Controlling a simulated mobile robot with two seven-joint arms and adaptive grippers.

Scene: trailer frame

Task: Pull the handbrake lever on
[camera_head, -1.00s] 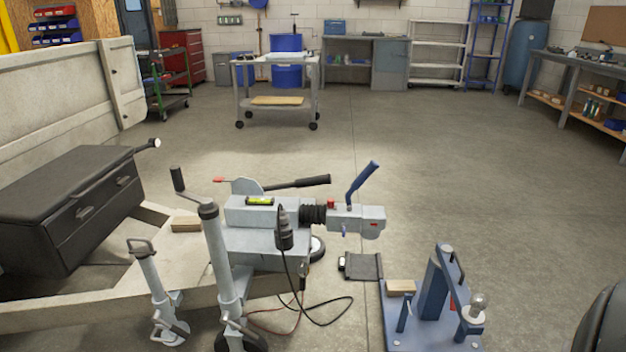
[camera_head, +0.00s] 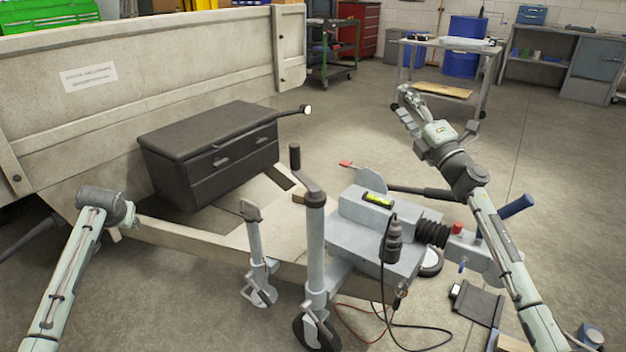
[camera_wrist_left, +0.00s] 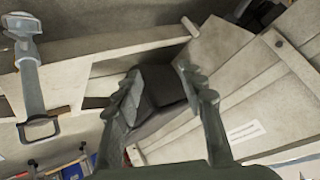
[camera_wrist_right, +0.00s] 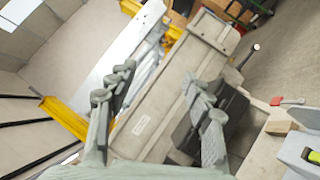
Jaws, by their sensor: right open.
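The handbrake lever (camera_head: 418,191) has a dark bar and stands low beside a grey plate (camera_head: 369,179) on the drawbar coupling housing (camera_head: 365,210). My right forearm hides its right end in the head view. My right gripper (camera_head: 405,104) is raised beyond the lever, open and empty; its spread fingers also show in the right wrist view (camera_wrist_right: 160,80). My left gripper is mostly hidden behind its wrist in the head view. In the left wrist view my left gripper (camera_wrist_left: 160,77) is open and empty, over the trailer frame, away from the lever.
A blue coupling handle (camera_head: 516,206) rises beside my right forearm. A crank-topped jockey post (camera_head: 315,250) stands left of the housing. A black drawer box (camera_head: 210,150) sits by the trailer wall (camera_head: 150,75). Cables hang below a plug (camera_head: 392,242). Open floor lies behind the housing.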

